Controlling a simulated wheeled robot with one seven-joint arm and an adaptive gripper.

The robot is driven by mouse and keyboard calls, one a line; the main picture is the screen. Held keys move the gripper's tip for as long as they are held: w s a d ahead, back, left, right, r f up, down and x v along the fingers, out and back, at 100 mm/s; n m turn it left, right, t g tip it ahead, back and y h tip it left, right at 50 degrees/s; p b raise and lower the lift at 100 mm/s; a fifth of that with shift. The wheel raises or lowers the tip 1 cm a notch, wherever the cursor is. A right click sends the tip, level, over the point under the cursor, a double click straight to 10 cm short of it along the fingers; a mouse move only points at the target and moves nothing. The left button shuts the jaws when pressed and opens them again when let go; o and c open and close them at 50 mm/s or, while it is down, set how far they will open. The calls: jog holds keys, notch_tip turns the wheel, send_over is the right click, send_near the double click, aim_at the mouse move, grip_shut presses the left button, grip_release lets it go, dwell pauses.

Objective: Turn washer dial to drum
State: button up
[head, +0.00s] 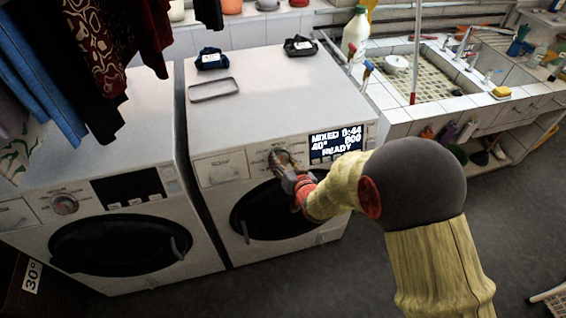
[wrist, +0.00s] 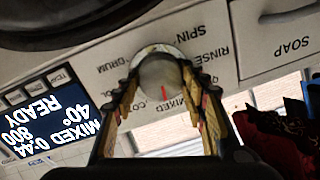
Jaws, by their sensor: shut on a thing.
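The washer dial (wrist: 162,76) is a round grey knob on the right-hand washer's front panel (head: 222,168). In the wrist view my gripper (wrist: 161,66) has a finger on each side of the knob and is shut on it. A red mark on the knob points down in that view, near the MIXED label. The DRUM label (wrist: 113,62) stands upside down to the left of the knob. The display (head: 337,143) reads MIXED, 0:44, 40°, 800, READY. In the head view my gripper (head: 287,172) partly covers the dial (head: 280,157).
Another washer (head: 110,215) stands at the left, with clothes (head: 95,50) hanging above it. A soap drawer (wrist: 275,38) sits beside the dial. A tray (head: 214,90) and two dark bundles lie on the washer top. A tiled sink (head: 440,85) is at the right.

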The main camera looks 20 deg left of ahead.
jog(key=m+b, duration=0.2)
jog(key=m, duration=0.5)
jog(key=shift+f+t, duration=0.15)
jog(key=shift+t, duration=0.15)
jog(key=m+b, duration=0.2)
jog(key=m, duration=0.4)
jog(key=shift+f+m+t, duration=0.15)
jog(key=shift+m+t, duration=0.15)
jog(key=m+b, duration=0.2)
jog(key=m, duration=0.4)
jog(key=shift+s+f+m+t+b, duration=0.1)
jog(key=shift+m+t+b, duration=0.2)
jog(key=shift+b, duration=0.05)
jog(key=m+b, duration=0.3)
jog(key=m, duration=0.3)
jog(key=shift+h, duration=0.4)
jog(key=shift+s+m, duration=0.1)
jog(key=shift+m, duration=0.3)
jog(key=o, duration=1.2)
